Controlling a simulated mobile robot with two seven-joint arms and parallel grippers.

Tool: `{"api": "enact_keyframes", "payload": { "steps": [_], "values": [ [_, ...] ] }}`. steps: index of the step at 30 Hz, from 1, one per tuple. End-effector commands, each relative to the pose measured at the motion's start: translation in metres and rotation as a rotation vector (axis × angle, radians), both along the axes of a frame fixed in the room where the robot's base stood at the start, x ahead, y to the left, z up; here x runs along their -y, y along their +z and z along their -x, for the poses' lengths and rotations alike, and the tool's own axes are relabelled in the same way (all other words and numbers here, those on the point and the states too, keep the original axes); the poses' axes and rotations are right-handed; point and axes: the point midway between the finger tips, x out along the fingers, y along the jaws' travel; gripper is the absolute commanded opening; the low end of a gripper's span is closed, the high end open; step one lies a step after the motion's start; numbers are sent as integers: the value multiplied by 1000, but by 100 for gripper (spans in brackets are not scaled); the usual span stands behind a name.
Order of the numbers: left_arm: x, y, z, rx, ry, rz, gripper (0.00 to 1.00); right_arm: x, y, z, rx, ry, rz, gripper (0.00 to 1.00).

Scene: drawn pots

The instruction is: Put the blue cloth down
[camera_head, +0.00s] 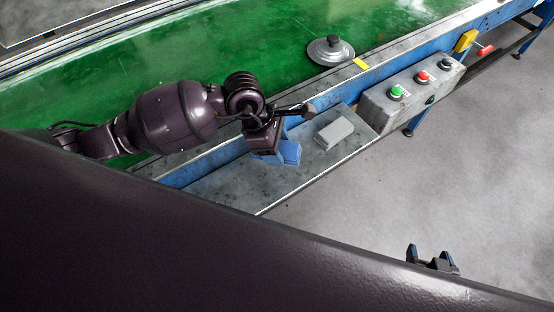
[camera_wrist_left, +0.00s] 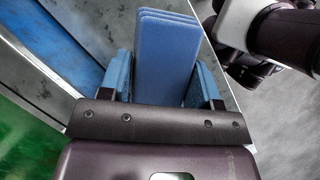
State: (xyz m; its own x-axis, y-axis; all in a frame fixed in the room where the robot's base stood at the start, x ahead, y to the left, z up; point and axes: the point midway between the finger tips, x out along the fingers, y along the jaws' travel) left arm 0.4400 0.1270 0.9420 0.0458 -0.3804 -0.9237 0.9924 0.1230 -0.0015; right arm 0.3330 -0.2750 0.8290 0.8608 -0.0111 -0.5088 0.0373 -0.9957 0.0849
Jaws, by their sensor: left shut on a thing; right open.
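The blue cloth (camera_head: 291,152) is a folded, layered piece. In the left wrist view the cloth (camera_wrist_left: 166,58) stands between the two blue-padded fingers of my left gripper (camera_wrist_left: 163,85), which is shut on it. In the head view my left gripper (camera_head: 276,155) holds it over the grey metal shelf (camera_head: 232,187) beside the conveyor; I cannot tell whether the cloth touches the shelf. My right gripper (camera_head: 433,262) is open and empty over the floor at the lower right, partly hidden by my own body.
A grey folded block (camera_head: 334,132) lies on the shelf, right of the blue cloth. A control box (camera_head: 412,95) with buttons stands at the shelf's right end. A metal lid (camera_head: 330,50) rests on the green conveyor (camera_head: 200,55). Bare shelf shows below and left of the cloth.

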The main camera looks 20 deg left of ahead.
Motion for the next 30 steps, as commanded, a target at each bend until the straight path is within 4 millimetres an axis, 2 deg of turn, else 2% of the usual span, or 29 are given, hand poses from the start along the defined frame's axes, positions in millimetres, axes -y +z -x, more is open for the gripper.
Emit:
{"api": "enact_keyframes", "payload": {
  "steps": [3,11,18,30],
  "values": [
    [0,-16,0,-2,0,1,38,0,-1,0,-2,-1,-1,69],
    [0,-31,1,-1,1,0,38,1,-6,6,-17,-3,-1,69],
    [0,-62,1,-2,0,1,38,2,-9,11,-27,-6,0,69],
    [0,-69,0,0,-1,0,38,1,-7,5,-13,-3,2,69]
  ]
}}
